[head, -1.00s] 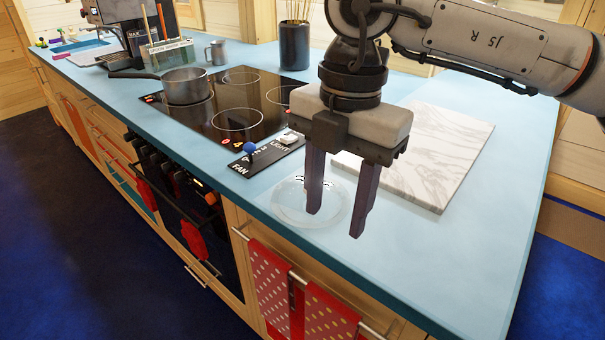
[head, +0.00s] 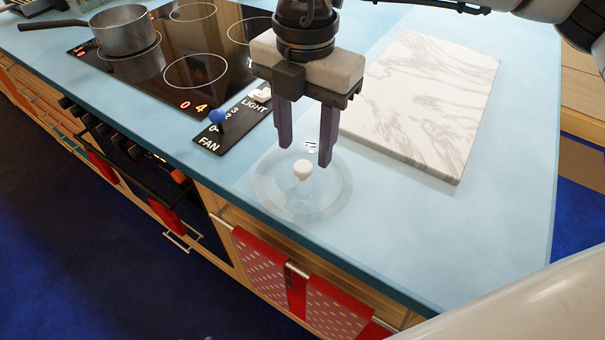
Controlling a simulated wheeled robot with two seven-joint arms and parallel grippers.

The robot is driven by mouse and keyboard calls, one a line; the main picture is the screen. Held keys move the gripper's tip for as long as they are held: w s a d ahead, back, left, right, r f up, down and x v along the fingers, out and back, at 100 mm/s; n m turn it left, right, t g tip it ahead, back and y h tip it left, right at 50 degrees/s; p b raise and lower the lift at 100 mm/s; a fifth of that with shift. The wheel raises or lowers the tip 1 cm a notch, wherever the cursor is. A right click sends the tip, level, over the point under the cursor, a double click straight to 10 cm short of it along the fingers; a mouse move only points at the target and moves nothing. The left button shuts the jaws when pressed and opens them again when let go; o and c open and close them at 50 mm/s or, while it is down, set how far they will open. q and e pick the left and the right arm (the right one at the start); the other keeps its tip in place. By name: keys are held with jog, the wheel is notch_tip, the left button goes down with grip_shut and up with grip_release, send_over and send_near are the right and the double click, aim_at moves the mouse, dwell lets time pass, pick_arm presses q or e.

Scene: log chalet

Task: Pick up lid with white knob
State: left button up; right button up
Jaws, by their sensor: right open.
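The clear glass lid (head: 283,200) lies on the blue countertop near its front edge. Its white knob (head: 302,169) stands up at the middle. My right gripper (head: 304,156) points down over the lid, with its two dark fingers apart. The fingertips show just behind and above the knob in the picture. The gap between them is empty, and I cannot tell their exact height over the glass. My left gripper is not in view.
A marble board (head: 425,105) lies right of the gripper. A black cooktop (head: 180,62) with a steel pot (head: 125,32) is at the left. A fan and light switch panel (head: 232,120) sits close to the lid. Red towels (head: 262,268) hang below the counter edge.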

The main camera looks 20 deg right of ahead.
aim_at(304, 165)
notch_tip(304, 165, down, 4)
jog(key=shift+f, duration=0.1)
grip_shut()
